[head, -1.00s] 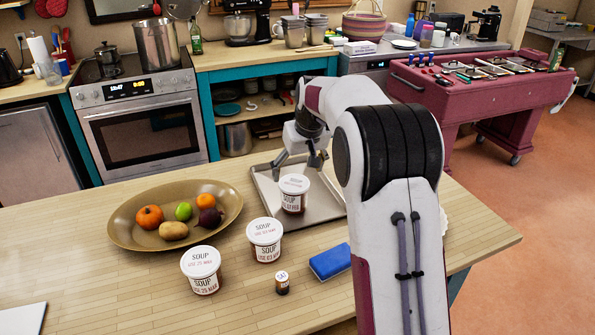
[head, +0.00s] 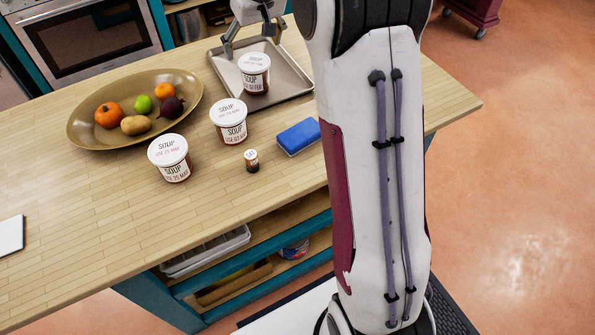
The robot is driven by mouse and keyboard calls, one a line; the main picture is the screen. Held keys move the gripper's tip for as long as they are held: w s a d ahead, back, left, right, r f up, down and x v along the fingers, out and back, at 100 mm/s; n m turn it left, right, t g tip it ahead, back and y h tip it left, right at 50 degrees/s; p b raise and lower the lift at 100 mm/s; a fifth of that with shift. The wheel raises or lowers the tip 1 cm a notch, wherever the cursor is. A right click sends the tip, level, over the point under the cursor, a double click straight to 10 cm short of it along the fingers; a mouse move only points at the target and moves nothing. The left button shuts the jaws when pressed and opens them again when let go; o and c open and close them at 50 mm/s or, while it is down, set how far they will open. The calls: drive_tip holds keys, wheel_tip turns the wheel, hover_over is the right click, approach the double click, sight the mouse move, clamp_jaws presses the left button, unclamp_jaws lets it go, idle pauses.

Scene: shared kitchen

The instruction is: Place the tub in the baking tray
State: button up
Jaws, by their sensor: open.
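One white-lidded soup tub (head: 254,76) stands upright in the grey baking tray (head: 291,91), towards its front left part. Two similar tubs stand on the wooden counter outside the tray: a middle tub (head: 229,122) and a front-left tub (head: 170,158). Which tub is meant cannot be told from their labels here. My gripper (head: 253,50) is open at the top of the picture, above and behind the tub in the tray. Its fingers are spread and hold nothing. The upper part of the gripper is cut off by the frame's top edge.
A brown oval bowl (head: 84,135) with fruit and vegetables lies left of the tubs. A small labelled jar (head: 251,161) and a blue sponge (head: 298,136) stand in front of the tray. The counter's left front is mostly clear. My arm hides the counter's right part.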

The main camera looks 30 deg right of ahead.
drive_tip(key=s+a+r, duration=0.4)
drive_tip(key=s, duration=0.6)
drive_tip(key=s+a+r, duration=0.3)
drive_tip(key=s+r, duration=0.1)
drive_tip(key=s, duration=0.6)
drive_tip(key=s+a+f, duration=0.1)
drive_tip(key=s+f, duration=0.1)
drive_tip(key=s, duration=0.8)
drive_tip(key=s+a+f+t, duration=0.1)
drive_tip(key=s+a+f, duration=0.1)
drive_tip(key=s, duration=0.8)
drive_tip(key=shift+a+f, duration=0.2)
drive_tip(key=shift+f, duration=0.65)
